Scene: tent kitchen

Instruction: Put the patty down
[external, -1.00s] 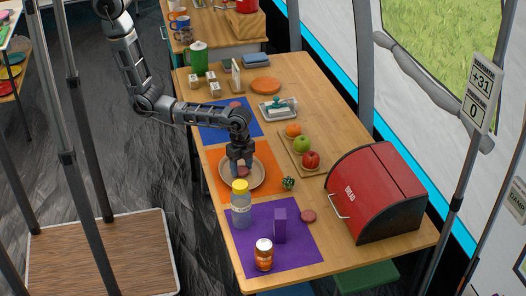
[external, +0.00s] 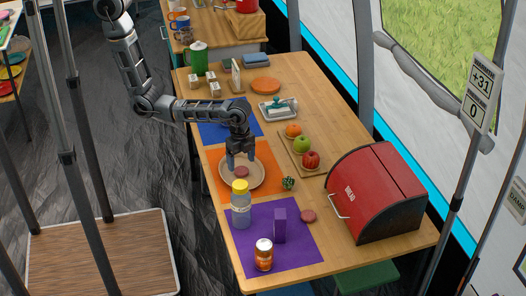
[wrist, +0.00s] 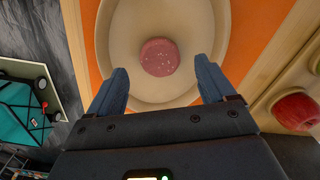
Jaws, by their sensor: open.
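The patty (external: 242,172) is a round reddish-pink disc lying in the beige plate (external: 228,182) on the orange mat (external: 213,160). In the wrist view the patty (wrist: 159,57) rests inside the plate (wrist: 120,30), apart from both fingers. My gripper (external: 240,164) is open and empty above the plate; in the wrist view its blue-grey fingers (wrist: 161,88) are spread wide over the near part of the plate. Another similar patty (external: 308,215) lies on the table beside the purple mat (external: 304,247).
A bottle with a yellow cap (external: 241,208) stands close in front of the plate. The red bread box (external: 376,190) stands at the right.

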